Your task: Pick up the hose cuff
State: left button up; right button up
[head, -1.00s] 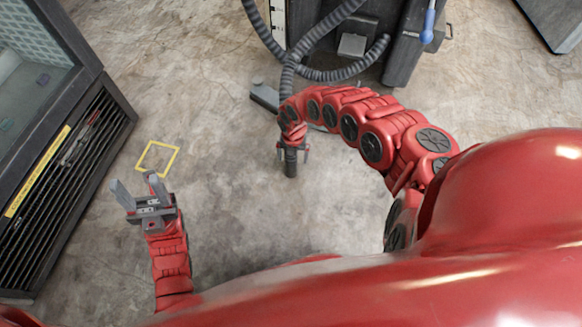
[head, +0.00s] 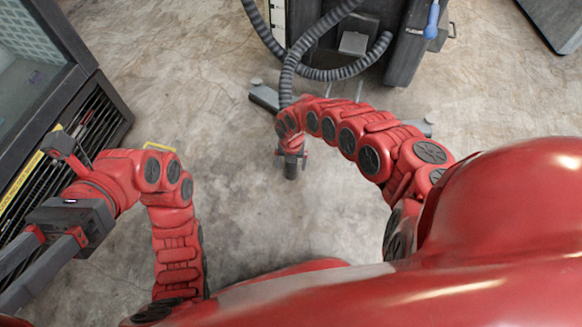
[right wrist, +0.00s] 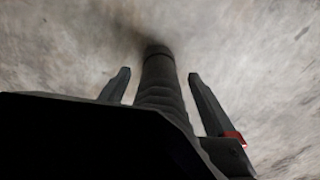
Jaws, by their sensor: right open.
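The hose cuff (head: 291,171) is the dark, round end of a ribbed grey hose (head: 287,80) and hangs at the middle of the head view. My right gripper (head: 291,155) is around it. In the right wrist view the cuff (right wrist: 158,52) points away between the two fingers of my right gripper (right wrist: 158,80). The fingers are apart, with a visible gap on each side of it. My left gripper (head: 18,282) is at the lower left, its fingers apart and nothing seen between them.
A dark machine (head: 408,45) with the hose and a blue-handled tool (head: 432,20) stands at the top. A glass-fronted freezer cabinet (head: 60,110) stands close on the left by my left arm. A yellow floor mark (head: 160,147) is partly covered. The middle floor is bare concrete.

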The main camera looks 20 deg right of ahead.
jog(key=shift+f, duration=0.6)
pick_arm(q)
jog(key=s+a+t, duration=0.1)
jog(key=s+a+f+m+t+y, duration=0.1)
jog(key=t, duration=0.1)
jog(key=shift+s+a, duration=0.25)
jog(key=shift+s, duration=0.05)
pick_arm(e)
grip_shut()
pick_arm(q)
jog(key=shift+w+d, duration=0.1)
